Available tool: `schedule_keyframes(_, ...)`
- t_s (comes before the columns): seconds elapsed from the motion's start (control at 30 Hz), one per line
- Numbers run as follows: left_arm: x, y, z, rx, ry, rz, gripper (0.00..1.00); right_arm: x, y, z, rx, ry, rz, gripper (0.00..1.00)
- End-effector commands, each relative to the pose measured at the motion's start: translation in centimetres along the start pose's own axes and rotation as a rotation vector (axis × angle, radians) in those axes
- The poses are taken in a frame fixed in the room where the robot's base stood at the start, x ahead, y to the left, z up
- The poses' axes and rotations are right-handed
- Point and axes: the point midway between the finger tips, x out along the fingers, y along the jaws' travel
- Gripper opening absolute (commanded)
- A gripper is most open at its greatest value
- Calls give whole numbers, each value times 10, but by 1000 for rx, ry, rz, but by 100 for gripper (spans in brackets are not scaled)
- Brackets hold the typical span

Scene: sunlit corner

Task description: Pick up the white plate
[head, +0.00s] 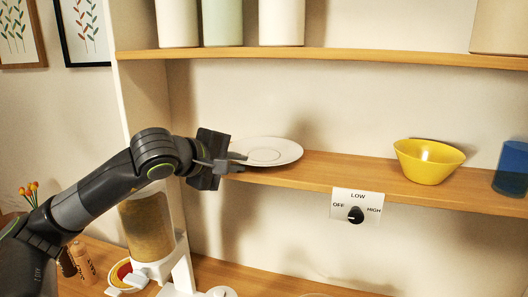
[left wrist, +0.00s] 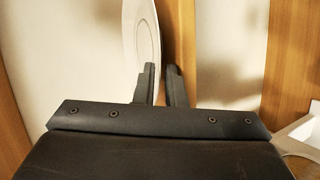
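The white plate (head: 268,151) lies on the wooden middle shelf, near its left end, and looks flat. My left gripper (head: 238,162) is at the plate's left front edge, its two fingers pointing toward the plate. In the left wrist view the fingers (left wrist: 163,85) are parted by a narrow gap. The plate (left wrist: 143,35) shows there as a thin oval beyond the fingers, its lower end hidden behind the left one. The gripper looks open; whether a finger touches the rim is unclear. My right gripper is not in view.
A yellow bowl (head: 428,162) and a blue cup (head: 512,168) stand farther right on the middle shelf (head: 330,168). An OFF/LOW/HIGH dial (head: 356,213) is on its front. The upper shelf (head: 330,57) holds canisters. A filled dispenser (head: 148,228) stands below my left arm.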

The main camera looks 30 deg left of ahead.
Motion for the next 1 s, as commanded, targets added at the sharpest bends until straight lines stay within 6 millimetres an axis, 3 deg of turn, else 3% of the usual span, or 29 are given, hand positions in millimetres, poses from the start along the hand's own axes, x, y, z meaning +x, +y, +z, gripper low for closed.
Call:
schedule_keyframes(0.27,1,0,0,0,0,0,10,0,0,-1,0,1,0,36)
schedule_keyframes(0.37,1,0,0,0,0,0,0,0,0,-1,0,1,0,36)
schedule_keyframes(1.0,-1,1,1,1,0,1,0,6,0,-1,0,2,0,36)
